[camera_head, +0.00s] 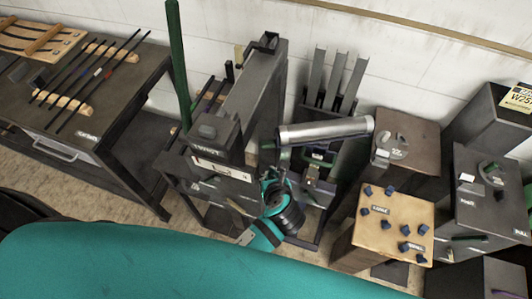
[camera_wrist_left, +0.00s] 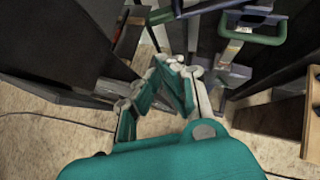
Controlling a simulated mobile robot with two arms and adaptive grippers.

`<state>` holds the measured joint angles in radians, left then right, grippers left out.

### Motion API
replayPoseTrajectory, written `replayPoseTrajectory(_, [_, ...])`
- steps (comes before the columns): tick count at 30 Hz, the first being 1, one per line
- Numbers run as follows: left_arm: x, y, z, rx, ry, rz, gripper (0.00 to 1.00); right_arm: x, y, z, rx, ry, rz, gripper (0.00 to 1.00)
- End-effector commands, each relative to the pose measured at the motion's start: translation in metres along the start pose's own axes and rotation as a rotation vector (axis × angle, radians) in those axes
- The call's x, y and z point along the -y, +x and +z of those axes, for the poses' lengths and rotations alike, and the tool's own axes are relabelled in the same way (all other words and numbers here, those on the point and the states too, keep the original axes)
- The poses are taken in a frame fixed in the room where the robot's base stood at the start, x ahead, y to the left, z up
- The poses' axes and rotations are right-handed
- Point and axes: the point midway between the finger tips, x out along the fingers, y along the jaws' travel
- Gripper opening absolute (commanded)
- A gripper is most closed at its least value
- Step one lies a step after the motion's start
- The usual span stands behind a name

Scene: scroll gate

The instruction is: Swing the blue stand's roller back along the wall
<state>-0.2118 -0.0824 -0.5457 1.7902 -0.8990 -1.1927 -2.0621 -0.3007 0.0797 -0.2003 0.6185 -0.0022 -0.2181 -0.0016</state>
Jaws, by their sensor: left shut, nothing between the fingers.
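My left gripper (camera_head: 275,180) is below the roller's left end, beside the grey cabinet, apart from the roller. In the left wrist view its fingers (camera_wrist_left: 178,85) are shut and empty. Blue parts (camera_wrist_left: 234,74) of a stand show beyond them there. The stand's lower part is partly hidden by my arm. My right gripper is not in view.
A tall grey cabinet (camera_head: 230,130) with a green post (camera_head: 177,60) stands close on the left. A green handle (camera_head: 318,158) sits just under the roller. A dark table (camera_head: 85,120) stands far left.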

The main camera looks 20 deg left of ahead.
Motion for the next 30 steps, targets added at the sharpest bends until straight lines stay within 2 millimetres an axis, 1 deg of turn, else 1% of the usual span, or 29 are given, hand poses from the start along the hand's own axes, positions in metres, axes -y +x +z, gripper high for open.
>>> replayPoseTrajectory(1, [-0.001,0.010,0.002,0.000,0.001,0.002,0.00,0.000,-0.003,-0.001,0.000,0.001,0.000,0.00])
replayPoseTrajectory(9, [0.000,0.068,0.001,-0.001,-0.001,0.002,0.00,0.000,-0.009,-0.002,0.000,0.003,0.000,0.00])
replayPoseTrajectory(11, [0.000,0.080,0.001,-0.001,0.000,0.001,0.00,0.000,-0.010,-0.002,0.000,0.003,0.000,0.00])
replayPoseTrajectory(12, [0.000,0.085,0.006,0.000,-0.002,0.000,0.00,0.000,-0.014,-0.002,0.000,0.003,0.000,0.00])
replayPoseTrajectory(15, [0.000,0.095,0.018,0.001,-0.002,0.000,0.00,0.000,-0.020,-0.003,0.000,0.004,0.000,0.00])
replayPoseTrajectory(21, [0.000,0.108,0.026,-0.001,-0.003,-0.001,0.00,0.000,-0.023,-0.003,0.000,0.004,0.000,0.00])
replayPoseTrajectory(30, [-0.001,0.111,0.026,-0.001,-0.003,-0.001,0.00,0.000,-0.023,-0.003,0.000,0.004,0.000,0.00])
